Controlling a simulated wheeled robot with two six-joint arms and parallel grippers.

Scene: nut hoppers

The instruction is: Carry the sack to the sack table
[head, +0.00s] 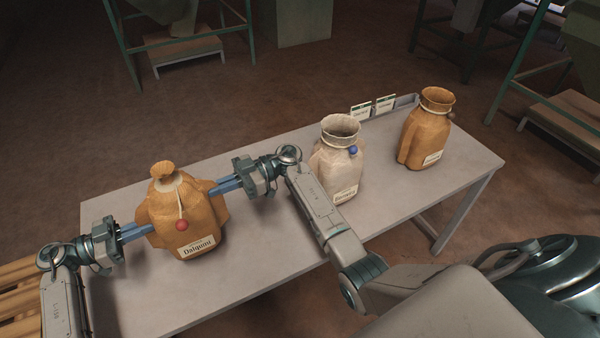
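A tan sack (188,217) labelled Dalguni, with a tied neck and a red ball on a cord, is upright at the left part of the long grey table (272,240). My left gripper (148,230) has its blue fingers at the sack's left side. My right gripper (213,188) has its blue fingers at the sack's upper right side. Both sets of fingers reach the sack's side flaps. Whether they are closed on the cloth cannot be told. The sack's underside is hidden, so I cannot tell whether it rests on the table.
A pale open sack (328,172) with a blue ball stands mid-table behind my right forearm. An open brown sack (428,135) stands at the right end. Two small cards (372,107) stand at the back edge. Green frames (128,50) stand on the floor behind. A slatted wooden surface (20,300) is at lower left.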

